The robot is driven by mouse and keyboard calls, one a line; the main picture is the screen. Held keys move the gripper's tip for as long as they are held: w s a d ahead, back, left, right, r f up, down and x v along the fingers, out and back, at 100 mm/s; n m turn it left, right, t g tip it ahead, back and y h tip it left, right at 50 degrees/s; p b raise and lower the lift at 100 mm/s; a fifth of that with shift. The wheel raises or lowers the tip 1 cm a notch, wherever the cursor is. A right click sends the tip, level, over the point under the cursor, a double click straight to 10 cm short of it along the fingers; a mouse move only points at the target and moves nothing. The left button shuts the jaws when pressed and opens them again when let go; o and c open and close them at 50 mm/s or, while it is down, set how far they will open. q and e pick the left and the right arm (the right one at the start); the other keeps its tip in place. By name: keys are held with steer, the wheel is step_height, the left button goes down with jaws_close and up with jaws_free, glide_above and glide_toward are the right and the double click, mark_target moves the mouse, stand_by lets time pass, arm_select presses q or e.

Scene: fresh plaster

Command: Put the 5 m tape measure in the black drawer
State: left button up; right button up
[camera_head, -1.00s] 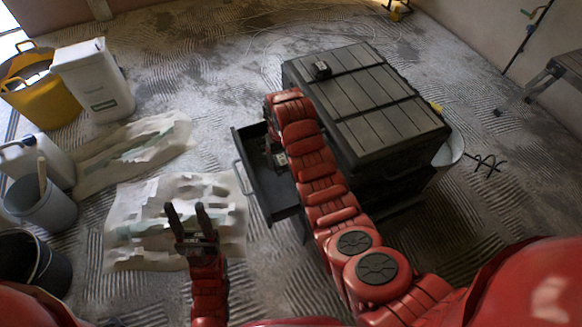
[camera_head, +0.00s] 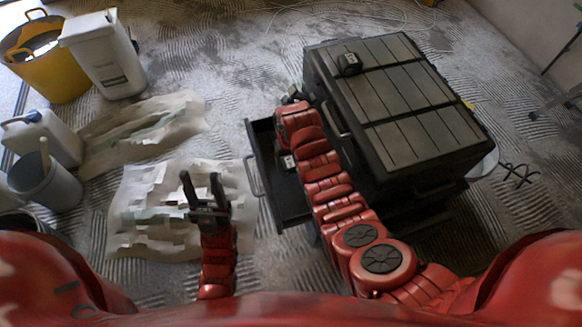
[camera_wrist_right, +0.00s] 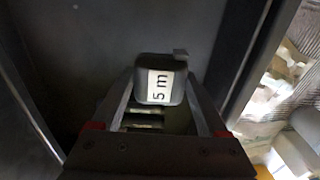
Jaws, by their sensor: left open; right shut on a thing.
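The 5 m tape measure (camera_wrist_right: 178,88) is a dark rounded case with a white "5 m" label in the right wrist view. My right gripper (camera_wrist_right: 160,100) is shut on it, one finger on each side. Dark panels surround it there, apparently the drawer (camera_wrist_right: 95,40). In the head view the black drawer (camera_head: 264,176) is pulled out from the left side of the dark cabinet (camera_head: 385,110). My right forearm reaches over it and largely hides my right gripper. My left gripper (camera_head: 201,180) is open and empty, left of the drawer over a crumpled sheet.
A small black object (camera_head: 350,64) rests on the cabinet top. Crumpled pale sheets (camera_head: 150,215) lie on the floor at left. A yellow tub (camera_head: 45,70), a white bin (camera_head: 105,55), a canister (camera_head: 45,135) and a grey bucket (camera_head: 48,185) stand at far left.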

mark_target(290, 168)
steer(key=shift+f, duration=1.7)
steer(key=shift+b, duration=0.3)
steer(key=shift+f, duration=0.15)
steer(key=o, duration=1.5)
steer(key=shift+r, duration=0.6)
step_height(290, 168, up, 10)
steer(key=shift+f+p, duration=0.1)
steer(key=shift+p, duration=0.55)
steer(key=shift+r, duration=0.65)
